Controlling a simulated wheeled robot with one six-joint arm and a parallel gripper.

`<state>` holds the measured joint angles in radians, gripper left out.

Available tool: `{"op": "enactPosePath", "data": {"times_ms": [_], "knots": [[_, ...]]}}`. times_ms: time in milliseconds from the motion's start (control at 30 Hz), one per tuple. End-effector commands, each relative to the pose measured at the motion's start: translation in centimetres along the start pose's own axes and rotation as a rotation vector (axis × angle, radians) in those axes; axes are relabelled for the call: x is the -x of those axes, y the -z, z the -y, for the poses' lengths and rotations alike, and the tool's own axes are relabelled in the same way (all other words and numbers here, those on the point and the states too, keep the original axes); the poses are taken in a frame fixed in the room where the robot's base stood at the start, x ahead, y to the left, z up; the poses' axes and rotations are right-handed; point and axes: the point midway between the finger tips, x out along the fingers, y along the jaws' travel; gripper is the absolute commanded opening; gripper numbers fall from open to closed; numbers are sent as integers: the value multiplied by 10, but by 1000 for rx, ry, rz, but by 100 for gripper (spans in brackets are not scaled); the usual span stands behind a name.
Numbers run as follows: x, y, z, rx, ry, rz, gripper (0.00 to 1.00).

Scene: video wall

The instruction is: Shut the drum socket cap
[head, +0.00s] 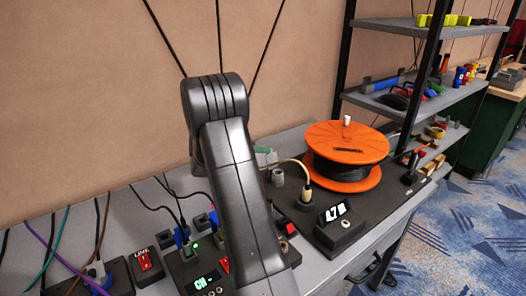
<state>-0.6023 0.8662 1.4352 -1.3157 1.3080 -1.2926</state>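The cable drum (347,145) has orange flanges, dark cable wound between them and a small white knob on top. It stands on a dark base (385,199) right of centre. A pale cable arches to a tan plug (306,194), which stands upright beside the drum's left side. A small grey upright part (277,177) is left of the plug; I cannot tell whether it is the socket cap. No cap is clearly recognisable on the drum. My arm's dark links cover the centre-left, and my gripper does not show.
A red switch box (146,263) and several sockets with cables are at the left. A shelf rack (395,104) stands behind the drum at right. Blue patterned floor lies beyond the bench.

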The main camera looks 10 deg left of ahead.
Motion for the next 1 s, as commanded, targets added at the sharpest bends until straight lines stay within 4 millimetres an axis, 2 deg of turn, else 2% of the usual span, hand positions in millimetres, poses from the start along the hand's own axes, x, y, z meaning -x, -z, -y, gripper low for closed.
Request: {"op": "enactPosePath", "data": {"times_ms": [100,400,433,533,567,1000], "knots": [[-9,0,0,0,1,0,25],[-11,0,0,0,0,0,25],[-11,0,0,0,0,0,23],[-11,0,0,0,0,0,3],[-11,0,0,0,0,0,0],[-11,1,3,-45,-19,0,0]]}}
